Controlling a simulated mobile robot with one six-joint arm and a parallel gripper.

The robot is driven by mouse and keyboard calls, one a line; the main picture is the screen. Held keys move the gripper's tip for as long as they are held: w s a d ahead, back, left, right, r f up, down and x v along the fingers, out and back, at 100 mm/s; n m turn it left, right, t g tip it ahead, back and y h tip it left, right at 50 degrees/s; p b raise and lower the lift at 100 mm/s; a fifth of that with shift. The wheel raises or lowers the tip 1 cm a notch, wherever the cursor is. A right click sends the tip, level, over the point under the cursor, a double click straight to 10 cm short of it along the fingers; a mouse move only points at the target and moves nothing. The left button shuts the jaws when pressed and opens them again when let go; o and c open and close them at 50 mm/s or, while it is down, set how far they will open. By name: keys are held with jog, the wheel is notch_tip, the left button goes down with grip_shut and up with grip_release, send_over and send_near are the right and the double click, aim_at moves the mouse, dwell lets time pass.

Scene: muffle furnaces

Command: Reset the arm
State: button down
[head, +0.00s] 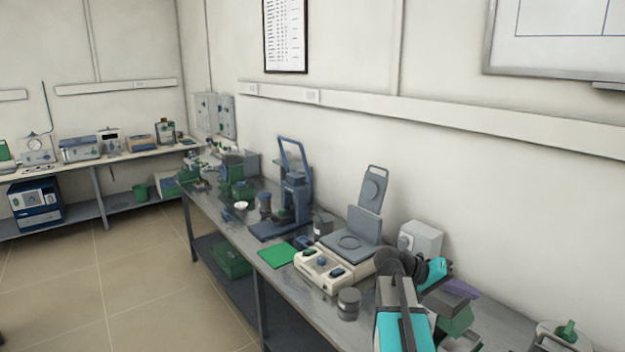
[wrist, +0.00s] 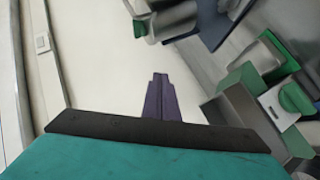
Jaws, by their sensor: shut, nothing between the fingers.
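My arm reaches over the right part of the long bench, its teal and dark grey links showing at the lower right of the head view. My gripper (wrist: 160,80) shows in the wrist view as two purple fingers pressed together, with nothing between them. In the head view the purple gripper (head: 462,288) is small and partly hidden by clutter and my arm. It appears to be above the bench near the wall, behind and to the right of the cream device; its exact height cannot be told.
A cream device with a raised grey lid (head: 365,222) stands left of my arm, with a grey jar (head: 349,303) before it. A blue press frame (head: 292,190) and green mat (head: 277,254) are farther left. A green-topped container (head: 566,335) is right. The floor (head: 140,270) is clear.

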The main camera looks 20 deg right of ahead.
jog(key=w+a+f+n+t+y, duration=0.2)
jog(key=w+a+f+n+y, duration=0.15)
jog(key=a+f, duration=0.65)
jog(key=w+a+f+n+t+y, duration=0.25)
jog(key=w+a+f, duration=0.25)
jog(key=a+f, duration=0.55)
jog(key=s+a+f+n+y, duration=0.1)
jog(key=a+f+y, duration=0.1)
jog(key=a+f, duration=0.5)
jog(key=a+f+n+t+y, duration=0.1)
jog(key=a+f+n+y, duration=0.1)
jog(key=a, duration=0.9)
jog(key=s+a+f+n+y, duration=0.15)
jog(key=a+f, duration=0.35)
jog(key=a, duration=0.5)
jog(key=s+f+g+b, duration=0.2)
jog(key=s+f+b, duration=0.75)
jog(key=f, duration=0.85)
jog(key=s+d+f+g+b, duration=0.1)
jog(key=s+f+b, duration=0.5)
jog(key=f+b, duration=0.95)
jog(key=s+f+g+b, duration=0.2)
jog(key=s+f+b, duration=0.65)
jog(key=f, duration=1.15)
notch_tip(320, 180, up, 14)
jog(key=p, duration=1.2)
jog(key=shift+s+r+m+y+p, duration=0.2)
jog(key=shift+s+m+y+p, duration=0.05)
jog(key=shift+m+y+p, duration=0.15)
